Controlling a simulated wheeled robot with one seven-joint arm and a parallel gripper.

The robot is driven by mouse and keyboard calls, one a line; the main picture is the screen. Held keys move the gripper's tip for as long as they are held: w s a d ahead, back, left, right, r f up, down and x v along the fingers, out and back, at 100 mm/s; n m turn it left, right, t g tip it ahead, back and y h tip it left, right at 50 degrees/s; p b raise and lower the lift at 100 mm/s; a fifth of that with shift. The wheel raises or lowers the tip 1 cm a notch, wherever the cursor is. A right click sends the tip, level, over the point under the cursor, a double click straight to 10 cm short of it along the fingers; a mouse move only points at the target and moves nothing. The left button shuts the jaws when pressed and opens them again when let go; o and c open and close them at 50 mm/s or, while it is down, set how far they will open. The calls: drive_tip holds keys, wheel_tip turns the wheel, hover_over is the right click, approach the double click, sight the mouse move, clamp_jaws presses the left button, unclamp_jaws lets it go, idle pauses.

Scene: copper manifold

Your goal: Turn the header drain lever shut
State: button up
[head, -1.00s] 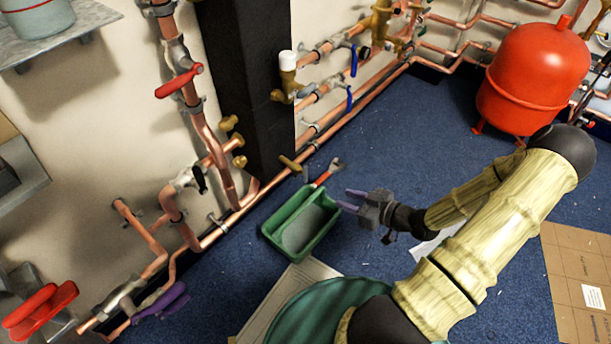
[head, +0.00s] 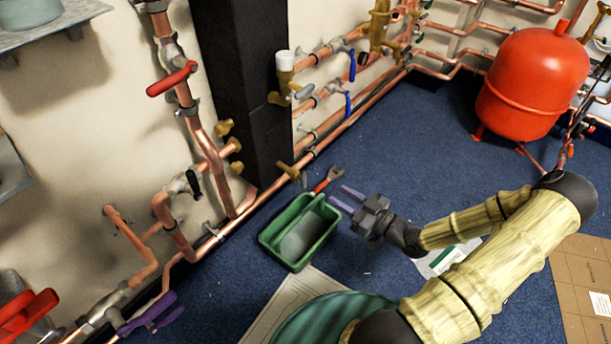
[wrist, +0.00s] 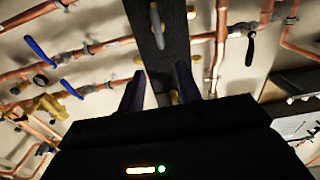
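My gripper (head: 347,199) has two purple fingers, spread apart with nothing between them. It hangs over the blue floor, right of a green tray, apart from all pipework. In the wrist view the open fingers (wrist: 160,78) point towards the black post (wrist: 145,12). A grey lever (wrist: 157,26) shows on the post ahead of them. The head view shows several valve levers: red (head: 172,79), black (head: 193,183), purple (head: 150,314) and blue (head: 352,66). A brass valve (head: 290,170) sits low by the post. I cannot tell which is the header drain lever.
The green tray (head: 267,240) and a red-handled wrench (head: 327,180) lie by the pipes. A red tank (head: 535,80) stands at the back right. A cardboard sheet (head: 575,285) lies at the right. The blue floor between tray and tank is mostly clear.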

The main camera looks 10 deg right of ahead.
sight(306, 175)
drive_tip(key=b+x, duration=0.5)
drive_tip(key=x, duration=0.7)
drive_tip(key=shift+w+a+f, duration=0.15)
drive_tip(key=shift+w+a, duration=0.1)
drive_tip(key=shift+a, duration=0.1)
drive_tip(key=shift+w+a, duration=0.2)
drive_tip(key=shift+w, duration=0.1)
clamp_jaws()
